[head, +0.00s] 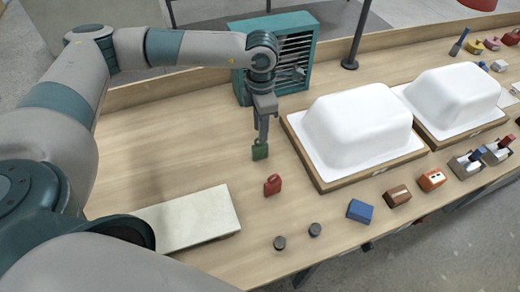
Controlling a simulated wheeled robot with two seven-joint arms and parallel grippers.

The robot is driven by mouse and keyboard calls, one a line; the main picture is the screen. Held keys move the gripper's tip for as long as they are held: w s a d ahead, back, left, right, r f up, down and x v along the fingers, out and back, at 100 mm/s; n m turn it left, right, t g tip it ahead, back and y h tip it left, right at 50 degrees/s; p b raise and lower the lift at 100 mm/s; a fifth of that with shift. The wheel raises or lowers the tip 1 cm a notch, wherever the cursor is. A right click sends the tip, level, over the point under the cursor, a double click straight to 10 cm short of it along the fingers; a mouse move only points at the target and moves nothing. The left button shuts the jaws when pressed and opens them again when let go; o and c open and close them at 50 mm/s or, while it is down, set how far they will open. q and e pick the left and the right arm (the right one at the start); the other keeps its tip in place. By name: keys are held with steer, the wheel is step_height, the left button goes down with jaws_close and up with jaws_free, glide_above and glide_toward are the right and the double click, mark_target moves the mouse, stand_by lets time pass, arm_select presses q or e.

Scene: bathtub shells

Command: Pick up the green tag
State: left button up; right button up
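The green tag (260,151) is upright near the middle of the wooden bench, left of the nearer white shell. My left gripper (262,137) points straight down right above it, and its fingertips meet or overlap the tag's top. The fingers look close together from this side, and I cannot tell whether they are shut on the tag. I also cannot tell whether the tag touches the bench. My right gripper is not in view.
A red tag (272,185) stands just in front of the green one. A teal slatted rack (243,88) stands behind the gripper. White shells (357,125) on wooden boards fill the right. A pale slab (190,219), two dark knobs (279,243) and a blue block (360,211) lie nearer.

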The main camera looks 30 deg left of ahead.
mark_target(260, 148)
arm_select(q)
steer(key=shift+f+p, duration=0.3)
step_height(260, 148, down, 3)
steer(key=shift+s+a+p, duration=0.1)
steer(key=shift+a+p, duration=0.05)
steer(key=shift+p, duration=0.7)
steer(key=shift+f, duration=0.6)
jaws_close()
